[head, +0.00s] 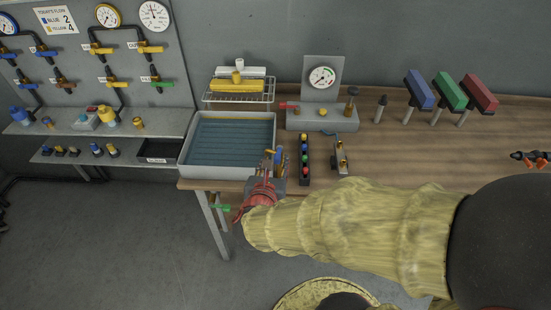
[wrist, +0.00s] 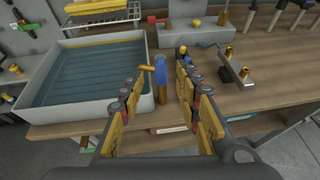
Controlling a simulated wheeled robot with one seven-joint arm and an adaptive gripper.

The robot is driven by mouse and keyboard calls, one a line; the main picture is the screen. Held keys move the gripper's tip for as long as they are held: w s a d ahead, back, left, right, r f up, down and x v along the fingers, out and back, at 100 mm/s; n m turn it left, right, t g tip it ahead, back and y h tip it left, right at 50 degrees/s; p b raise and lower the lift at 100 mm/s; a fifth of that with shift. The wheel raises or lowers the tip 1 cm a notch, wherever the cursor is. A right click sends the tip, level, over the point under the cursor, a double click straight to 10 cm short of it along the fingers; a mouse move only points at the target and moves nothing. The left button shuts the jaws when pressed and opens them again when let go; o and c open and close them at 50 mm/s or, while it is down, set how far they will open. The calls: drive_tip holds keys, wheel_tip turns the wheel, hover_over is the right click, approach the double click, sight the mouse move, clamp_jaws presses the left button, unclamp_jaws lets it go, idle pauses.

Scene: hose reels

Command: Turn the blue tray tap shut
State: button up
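The blue tap (wrist: 161,73) shows in the wrist view at the right front corner of the grey water tray (wrist: 62,115), with a short brass piece pointing left from its top. In the head view only a small blue part of the tap (head: 278,154) shows beside the tray (head: 184,172). My gripper (wrist: 162,64) is open in the wrist view, one finger on each side of the tap. I see gaps between the fingers and the blue handle. In the head view my gripper (head: 270,165) is at the tray's right front corner and partly hides the tap.
A green-handled tap (head: 220,207) sits low at the table's front edge. A black holder with coloured balls (head: 304,160) and a metal bracket (head: 341,158) stand right of my gripper. A gauge block (head: 322,118) is behind. The wooden table (head: 400,155) has free room further right.

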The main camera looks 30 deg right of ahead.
sight(277, 157)
drive_tip(key=shift+b+x, duration=0.95)
drive_tip(key=shift+x, duration=1.85)
drive_tip(key=shift+c, duration=0.8)
clamp_jaws()
